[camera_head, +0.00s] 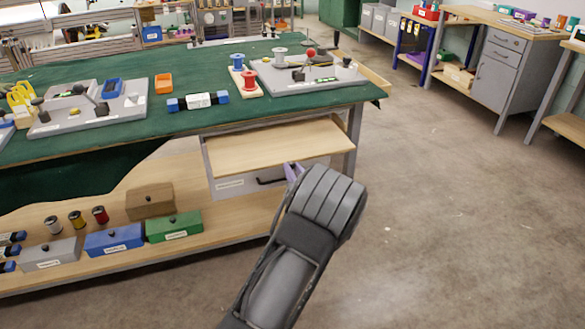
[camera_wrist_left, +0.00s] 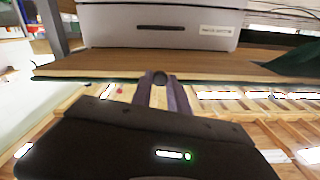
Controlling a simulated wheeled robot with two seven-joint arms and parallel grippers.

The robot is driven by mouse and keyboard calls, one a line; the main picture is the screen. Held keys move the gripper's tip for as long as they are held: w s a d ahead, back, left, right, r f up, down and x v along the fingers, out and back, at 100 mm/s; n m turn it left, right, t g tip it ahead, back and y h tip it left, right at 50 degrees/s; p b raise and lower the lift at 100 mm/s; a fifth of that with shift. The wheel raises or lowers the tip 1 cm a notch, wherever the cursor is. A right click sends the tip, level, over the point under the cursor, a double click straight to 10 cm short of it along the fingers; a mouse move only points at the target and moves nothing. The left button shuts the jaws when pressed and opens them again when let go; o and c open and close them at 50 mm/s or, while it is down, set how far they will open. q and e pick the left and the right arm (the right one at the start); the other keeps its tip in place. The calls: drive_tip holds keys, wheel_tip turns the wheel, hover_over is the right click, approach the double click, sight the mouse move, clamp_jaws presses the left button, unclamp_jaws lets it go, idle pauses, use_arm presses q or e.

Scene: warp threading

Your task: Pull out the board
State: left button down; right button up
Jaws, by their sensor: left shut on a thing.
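The board (camera_head: 265,153) is a flat light-wood slab sticking out from under the green-topped table, above a grey drawer. My gripper's wrist hides part of the drawer in the head view. My right gripper is not in view.
The drawer (camera_head: 235,183) with a dark handle is just below the board. The green tabletop (camera_head: 135,78) holds trays, spools and blocks. Coloured boxes (camera_head: 113,238) and spools stand on the lower shelf. The floor (camera_head: 450,220) to the right is clear.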

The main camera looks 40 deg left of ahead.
use_arm(q)
drive_tip(key=shift+s+d, duration=0.15)
drive_tip(key=shift+d, duration=0.1)
drive_tip(key=c, duration=1.3)
unclamp_jaws()
drive_tip(key=shift+o, duration=0.2)
drive_tip(key=v, duration=0.7)
drive_tip(key=shift+s+d+p, duration=0.2)
drive_tip(key=shift+d+p, duration=0.1)
drive_tip(key=shift+p, duration=0.05)
